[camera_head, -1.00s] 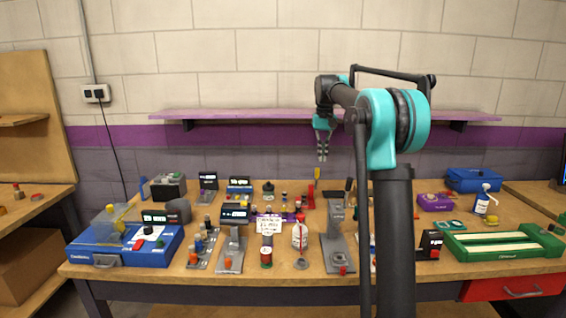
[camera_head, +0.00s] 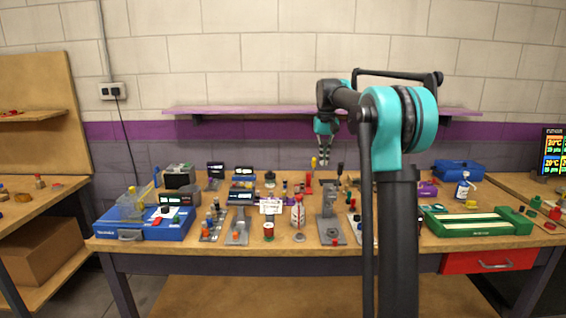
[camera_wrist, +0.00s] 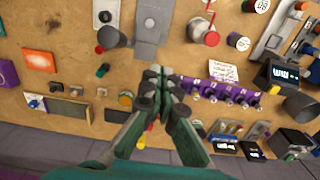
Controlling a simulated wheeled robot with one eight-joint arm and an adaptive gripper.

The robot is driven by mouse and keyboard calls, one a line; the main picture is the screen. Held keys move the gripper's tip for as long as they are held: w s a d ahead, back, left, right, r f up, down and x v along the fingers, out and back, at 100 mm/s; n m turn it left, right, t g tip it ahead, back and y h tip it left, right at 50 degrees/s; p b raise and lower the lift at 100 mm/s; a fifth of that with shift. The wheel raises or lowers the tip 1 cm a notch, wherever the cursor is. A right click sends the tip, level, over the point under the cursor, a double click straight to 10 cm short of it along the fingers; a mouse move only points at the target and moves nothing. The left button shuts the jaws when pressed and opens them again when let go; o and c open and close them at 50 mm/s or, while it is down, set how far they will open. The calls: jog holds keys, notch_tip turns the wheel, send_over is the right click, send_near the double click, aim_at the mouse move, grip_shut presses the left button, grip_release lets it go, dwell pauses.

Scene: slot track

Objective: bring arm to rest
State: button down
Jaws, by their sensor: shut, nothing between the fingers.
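My gripper (camera_head: 324,152) hangs from my raised arm above the far part of the workbench (camera_head: 290,245), its fingers pointing down. In the wrist view my gripper (camera_wrist: 155,88) has its fingertips together with nothing between them. It is apart from the things on the bench. Part of the bench behind my arm is hidden in the head view.
A purple shelf (camera_head: 250,110) runs along the wall behind my gripper. Side benches stand left and right.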

jog(key=s+d+f+t, duration=0.1)
jog(key=s+f, duration=0.8)
jog(key=s, duration=0.4)
jog(key=s+d+f+t, duration=0.1)
jog(key=s+f, duration=0.8)
jog(key=s, duration=0.4)
jog(key=s+d+f+t, duration=0.1)
jog(key=s+f+t, duration=0.1)
jog(key=s+f, duration=0.7)
jog(key=s, duration=0.4)
jog(key=shift+s+d+f, duration=0.15)
jog(key=shift+d+f, duration=0.15)
jog(key=shift+d, duration=0.1)
